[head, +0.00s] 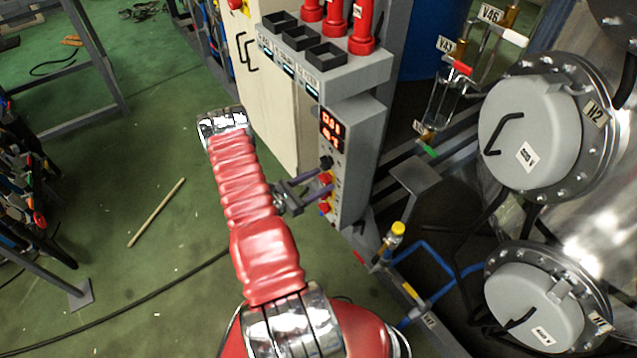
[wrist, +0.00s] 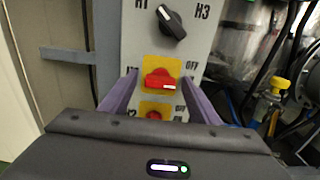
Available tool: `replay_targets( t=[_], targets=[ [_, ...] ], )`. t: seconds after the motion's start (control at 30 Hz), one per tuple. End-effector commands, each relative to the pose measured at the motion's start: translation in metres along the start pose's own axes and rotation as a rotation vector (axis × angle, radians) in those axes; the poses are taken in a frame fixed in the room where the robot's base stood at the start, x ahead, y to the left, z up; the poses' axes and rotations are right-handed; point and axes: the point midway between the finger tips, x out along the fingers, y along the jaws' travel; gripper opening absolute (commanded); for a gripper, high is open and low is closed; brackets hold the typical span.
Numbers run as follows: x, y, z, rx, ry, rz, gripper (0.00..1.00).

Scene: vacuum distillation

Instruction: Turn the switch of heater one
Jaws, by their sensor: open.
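The heater control box (head: 346,150) stands upright with a red digital display (head: 331,130) on its face. Below the display are a black selector knob (head: 326,162) and red switches on yellow plates. In the wrist view, the black knob (wrist: 171,22) sits between the labels H1 and H3. Under it, a red switch (wrist: 161,80) on a yellow plate has its handle lying about level, near an OFF label. A second red switch (wrist: 154,116) is partly hidden by my gripper body. My gripper (wrist: 158,84) is open, its purple fingers on either side of the upper red switch; contact is unclear.
Black trays (head: 300,37) and red cylinders (head: 335,18) sit above the box. Right are grey round hatches (head: 530,130), a yellow-capped valve (head: 397,229) and blue hoses. A wooden stick (head: 156,212) lies on the open green floor at left.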

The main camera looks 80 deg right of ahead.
Motion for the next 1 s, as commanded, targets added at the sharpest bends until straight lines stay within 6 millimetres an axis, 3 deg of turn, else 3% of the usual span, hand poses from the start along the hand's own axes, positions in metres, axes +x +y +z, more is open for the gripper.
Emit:
replay_targets(
  t=[0.2,0.77,1.0],
  targets=[
    [0.0000,0.0000,0.0000,0.000,0.000,0.000,0.56],
    [-0.0002,0.0003,0.0001,0.000,0.000,0.001,0.16],
    [-0.0005,-0.0007,-0.0001,-0.012,0.000,-0.001,0.15]
  ],
)
